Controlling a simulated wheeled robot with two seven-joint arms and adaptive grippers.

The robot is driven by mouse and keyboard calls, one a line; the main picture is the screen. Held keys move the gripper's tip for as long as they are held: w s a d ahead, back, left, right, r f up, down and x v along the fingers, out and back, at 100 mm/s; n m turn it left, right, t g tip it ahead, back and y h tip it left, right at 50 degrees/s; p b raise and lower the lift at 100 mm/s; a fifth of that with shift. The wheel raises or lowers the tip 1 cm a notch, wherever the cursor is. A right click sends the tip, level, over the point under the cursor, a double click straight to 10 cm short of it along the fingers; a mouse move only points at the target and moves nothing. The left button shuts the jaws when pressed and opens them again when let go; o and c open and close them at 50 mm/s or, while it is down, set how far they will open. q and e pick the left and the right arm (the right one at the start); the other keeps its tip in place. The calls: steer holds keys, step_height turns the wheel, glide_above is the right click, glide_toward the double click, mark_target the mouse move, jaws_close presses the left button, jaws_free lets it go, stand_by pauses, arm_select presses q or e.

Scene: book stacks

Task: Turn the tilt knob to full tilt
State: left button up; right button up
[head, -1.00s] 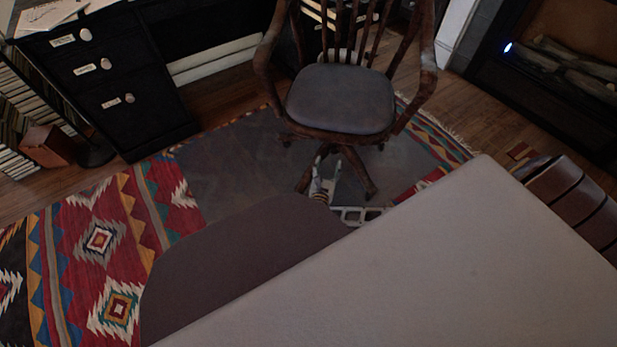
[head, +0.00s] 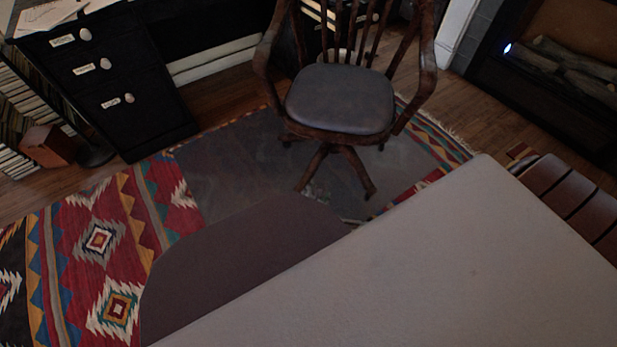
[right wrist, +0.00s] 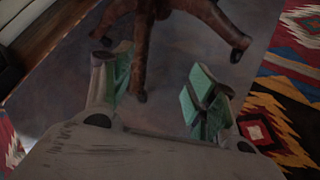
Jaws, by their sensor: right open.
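The wooden swivel chair with a grey padded seat (head: 340,98) stands on a grey mat in the head view. I cannot make out a tilt knob in either view; the underside of the seat is hidden in the head view. The dark legs of the chair base (right wrist: 140,50) lie ahead of the fingers. No gripper shows in the head view, and my left gripper is in neither view.
A patterned rug (head: 100,240) and the grey mat (head: 230,170) cover the floor. A black drawer cabinet (head: 110,85) stands left of the chair. A fireplace (head: 560,65) is at the upper right. A large pale surface fills the lower right.

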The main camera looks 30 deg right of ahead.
steer(key=s+a+f+m+g+y, duration=0.1)
steer(key=s+a+m+y, duration=0.1)
steer(key=a, duration=0.3)
steer(key=shift+s+a+f+m+g+y, duration=0.25)
steer(key=shift+s+m+y, duration=0.2)
steer(key=shift+m, duration=0.35)
